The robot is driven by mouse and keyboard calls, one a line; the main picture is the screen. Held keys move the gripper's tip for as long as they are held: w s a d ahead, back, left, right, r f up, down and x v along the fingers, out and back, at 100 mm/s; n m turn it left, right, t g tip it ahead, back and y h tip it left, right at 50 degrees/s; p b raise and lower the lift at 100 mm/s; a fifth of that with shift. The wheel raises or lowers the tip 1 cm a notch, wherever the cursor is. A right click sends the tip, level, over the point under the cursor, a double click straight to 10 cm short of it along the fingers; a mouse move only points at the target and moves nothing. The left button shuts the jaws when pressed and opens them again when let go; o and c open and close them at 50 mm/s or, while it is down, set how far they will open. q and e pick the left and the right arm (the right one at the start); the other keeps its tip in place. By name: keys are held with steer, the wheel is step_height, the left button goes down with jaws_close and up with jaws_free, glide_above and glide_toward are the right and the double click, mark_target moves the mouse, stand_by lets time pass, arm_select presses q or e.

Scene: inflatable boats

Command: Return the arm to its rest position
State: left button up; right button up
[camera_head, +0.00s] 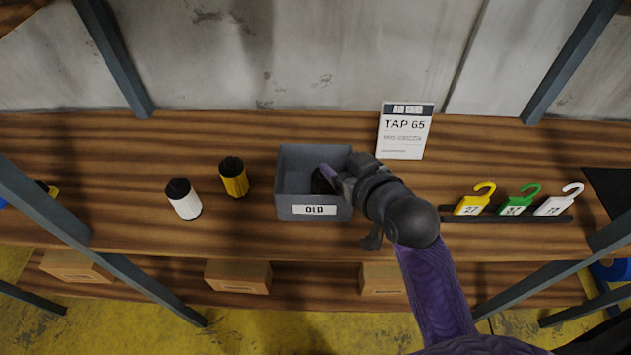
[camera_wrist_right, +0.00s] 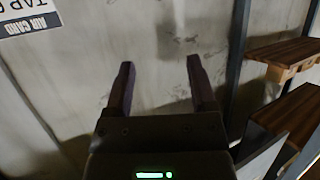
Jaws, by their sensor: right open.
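My right gripper (camera_head: 332,178) reaches over the right side of a grey bin (camera_head: 314,210) labelled OLD on the wooden shelf. A dark round object (camera_head: 321,183) shows inside the bin, partly hidden by the gripper; I cannot tell what it is. In the right wrist view the two fingers (camera_wrist_right: 160,75) stand apart with nothing between them, facing the concrete wall. My right arm comes in from the lower right. My left gripper is not in view.
A yellow canister (camera_head: 233,178) and a white canister (camera_head: 184,200) with black caps stand left of the bin. A TAP 65 card (camera_head: 404,132) stands behind. Blue-grey posts (camera_head: 115,55) frame the shelf.

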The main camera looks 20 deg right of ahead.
steer(key=s+f+g+h, duration=0.1)
steer(key=s+f+g, duration=0.4)
steer(key=s, duration=0.5)
steer(key=s+f+g+h, duration=0.1)
steer(key=s+f+g, duration=0.35)
steer(key=s, duration=0.55)
step_height(320, 180, down, 25)
steer(key=s+g+b, duration=0.2)
steer(key=s+b, duration=0.1)
steer(key=b, duration=0.3)
arm_select(q)
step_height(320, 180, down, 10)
steer(key=b, duration=0.3)
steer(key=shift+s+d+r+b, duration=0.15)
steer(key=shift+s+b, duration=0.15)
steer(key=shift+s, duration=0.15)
arm_select(e)
steer(key=s+d+f+g, duration=0.1)
steer(key=s+d+f, duration=0.2)
steer(key=s+f, duration=0.9)
steer(key=shift+s+d+f+n+h, duration=0.25)
steer(key=shift+s+f+n+h, duration=0.1)
steer(key=shift+f, duration=0.2)
